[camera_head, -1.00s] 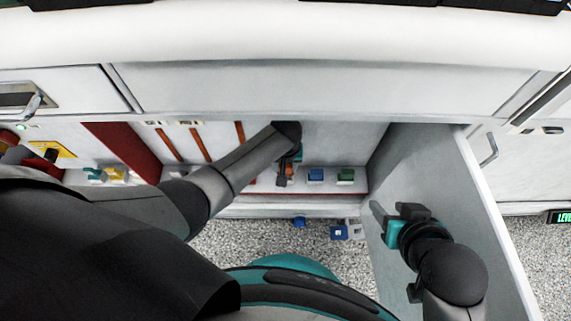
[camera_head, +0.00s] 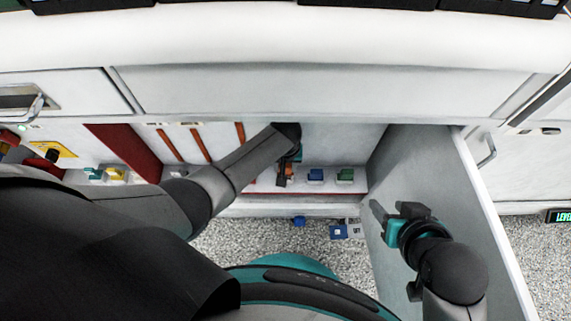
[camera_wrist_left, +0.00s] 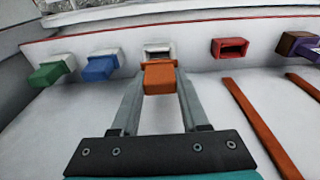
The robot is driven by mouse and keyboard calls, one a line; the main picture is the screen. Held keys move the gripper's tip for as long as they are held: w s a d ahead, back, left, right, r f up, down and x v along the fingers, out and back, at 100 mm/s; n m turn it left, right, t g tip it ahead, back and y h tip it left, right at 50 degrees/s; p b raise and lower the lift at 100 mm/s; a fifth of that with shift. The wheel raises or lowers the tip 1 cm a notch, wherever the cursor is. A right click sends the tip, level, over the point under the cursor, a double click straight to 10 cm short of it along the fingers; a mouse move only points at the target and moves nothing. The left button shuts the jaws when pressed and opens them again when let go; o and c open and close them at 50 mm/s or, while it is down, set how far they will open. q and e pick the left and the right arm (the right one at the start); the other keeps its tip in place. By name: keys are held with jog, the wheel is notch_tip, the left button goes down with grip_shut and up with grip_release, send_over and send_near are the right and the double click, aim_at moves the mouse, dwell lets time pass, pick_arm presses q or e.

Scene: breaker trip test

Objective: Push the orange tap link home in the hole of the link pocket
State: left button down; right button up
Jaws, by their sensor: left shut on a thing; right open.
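The orange tap link (camera_wrist_left: 160,77) is between the fingers of my left gripper (camera_wrist_left: 160,84), which is shut on it. The link pocket (camera_wrist_left: 157,47) is a pale housing with a dark hole, directly beyond the link in the left wrist view. The upper part of the hole shows above the link; whether the link's far end is inside it I cannot tell. In the head view my left gripper (camera_head: 284,178) is at the row of blocks, largely hidden by its arm, with a bit of orange showing. My right gripper (camera_head: 392,224) is open and empty by the open door.
A blue block (camera_wrist_left: 100,65) and a green block (camera_wrist_left: 51,69) sit left of the pocket in the left wrist view. A red socket (camera_wrist_left: 230,48) is to its right. The open cabinet door (camera_head: 480,210) stands beside my right arm. Orange strips (camera_wrist_left: 262,128) run along the panel.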

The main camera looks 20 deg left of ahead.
pick_arm(q)
jog(key=shift+f+b, duration=1.4)
jog(key=shift+f, duration=0.5)
jog(key=shift+c, duration=1.7)
grip_release()
notch_tip(320, 180, up, 12)
jog(key=s+p, duration=0.1)
jog(key=p, duration=0.8)
jog(key=shift+s+d+p, duration=0.2)
jog(key=shift+p, duration=0.2)
